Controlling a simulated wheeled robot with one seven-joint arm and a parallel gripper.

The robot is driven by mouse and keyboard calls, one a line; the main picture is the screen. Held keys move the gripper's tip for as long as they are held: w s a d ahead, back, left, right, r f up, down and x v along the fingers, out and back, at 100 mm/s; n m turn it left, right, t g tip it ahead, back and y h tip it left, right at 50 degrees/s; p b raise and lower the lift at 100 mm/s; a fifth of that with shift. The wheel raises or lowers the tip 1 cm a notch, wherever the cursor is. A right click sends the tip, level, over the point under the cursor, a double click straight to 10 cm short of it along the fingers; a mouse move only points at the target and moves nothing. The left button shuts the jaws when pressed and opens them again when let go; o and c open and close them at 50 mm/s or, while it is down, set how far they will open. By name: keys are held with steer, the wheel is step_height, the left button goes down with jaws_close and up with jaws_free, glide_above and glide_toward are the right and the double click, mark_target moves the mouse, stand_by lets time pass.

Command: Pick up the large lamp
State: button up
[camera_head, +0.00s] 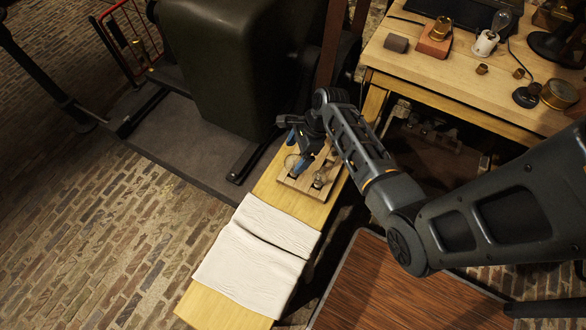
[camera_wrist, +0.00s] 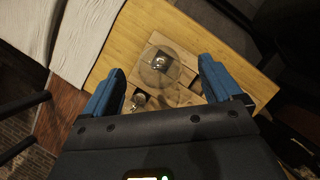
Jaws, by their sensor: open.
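The large lamp (camera_wrist: 160,67) is a round clear glass bulb with a dark centre, seen from above in the wrist view. It sits at a wooden holder (camera_wrist: 150,45) on a narrow wooden bench. In the head view the large lamp (camera_head: 292,161) is partly hidden by my gripper (camera_head: 297,151). My gripper is open, and its blue fingers show on either side of the lamp in the wrist view (camera_wrist: 161,70). I cannot tell whether they touch the glass. A smaller lamp (camera_wrist: 139,99) stands in the same holder, close to the left finger.
A folded white cloth (camera_head: 257,250) lies on the bench (camera_head: 215,308) in front of the holder. A big dark green case (camera_head: 235,65) stands behind the bench. A wooden table (camera_head: 450,75) at upper right bears several small items, including a bulb (camera_head: 501,20).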

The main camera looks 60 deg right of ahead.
mark_target(295, 157)
steer(key=x, duration=0.4)
steer(key=shift+s+a+f, duration=0.1)
steer(key=shift+a+f, duration=0.05)
steer(key=shift+f, duration=0.05)
steer(key=c, duration=1.2)
